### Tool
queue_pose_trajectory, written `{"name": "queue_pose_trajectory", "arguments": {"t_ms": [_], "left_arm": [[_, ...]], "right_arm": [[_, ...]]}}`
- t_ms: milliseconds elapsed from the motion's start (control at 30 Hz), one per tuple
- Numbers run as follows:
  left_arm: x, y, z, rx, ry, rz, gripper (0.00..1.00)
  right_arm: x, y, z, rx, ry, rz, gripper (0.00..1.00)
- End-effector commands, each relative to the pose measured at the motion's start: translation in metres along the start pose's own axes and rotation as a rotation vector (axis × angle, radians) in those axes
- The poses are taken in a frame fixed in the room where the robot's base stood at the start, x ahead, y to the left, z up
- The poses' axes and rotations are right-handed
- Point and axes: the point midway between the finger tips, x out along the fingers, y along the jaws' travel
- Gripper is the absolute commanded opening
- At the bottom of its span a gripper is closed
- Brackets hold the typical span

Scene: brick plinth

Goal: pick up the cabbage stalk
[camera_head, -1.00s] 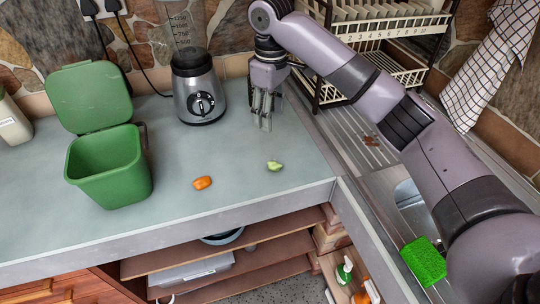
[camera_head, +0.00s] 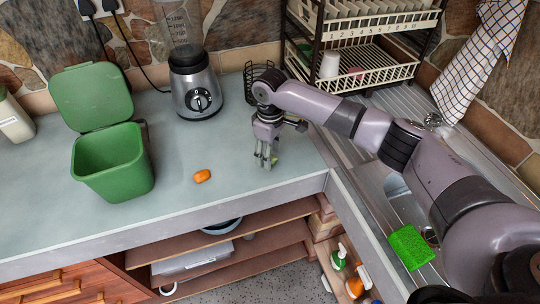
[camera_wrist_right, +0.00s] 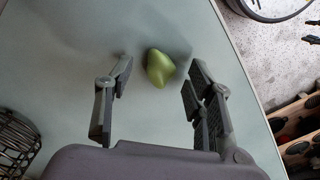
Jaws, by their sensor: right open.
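The cabbage stalk (camera_wrist_right: 160,68) is a small pale green piece lying on the grey worktop. In the right wrist view it lies between the lines of my two fingers, just ahead of the fingertips. My right gripper (camera_head: 266,162) points down over it, open and empty; it also shows in the right wrist view (camera_wrist_right: 158,90). In the head view the stalk (camera_head: 274,159) is mostly hidden behind the fingers. I cannot tell the exact height gap. My left gripper is not in view.
An orange piece (camera_head: 202,176) lies on the worktop to the left. A green bin (camera_head: 112,170) with an open lid stands further left. A blender (camera_head: 194,85) and a dark wire basket (camera_head: 257,85) stand behind. The worktop's front edge (camera_head: 250,193) is close to the stalk.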

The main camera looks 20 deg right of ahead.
Motion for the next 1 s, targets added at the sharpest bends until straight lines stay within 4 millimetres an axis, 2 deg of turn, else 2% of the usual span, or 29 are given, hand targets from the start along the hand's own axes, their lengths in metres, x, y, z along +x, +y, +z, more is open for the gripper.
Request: {"name": "queue_pose_trajectory", "arguments": {"t_ms": [100,367,900,1000], "left_arm": [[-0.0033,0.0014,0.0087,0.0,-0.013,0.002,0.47],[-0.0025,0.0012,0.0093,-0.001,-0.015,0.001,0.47],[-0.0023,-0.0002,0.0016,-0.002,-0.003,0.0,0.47],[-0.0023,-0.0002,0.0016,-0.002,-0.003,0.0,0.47]], "right_arm": [[0.0106,-0.0005,0.0002,-0.001,-0.001,0.0,0.49],[0.0132,-0.0005,-0.0002,-0.001,0.0,0.0,0.49],[0.0127,-0.0006,-0.0003,-0.001,0.0,0.0,0.13],[0.0126,-0.0006,-0.0004,-0.001,0.0,0.0,0.11]]}}
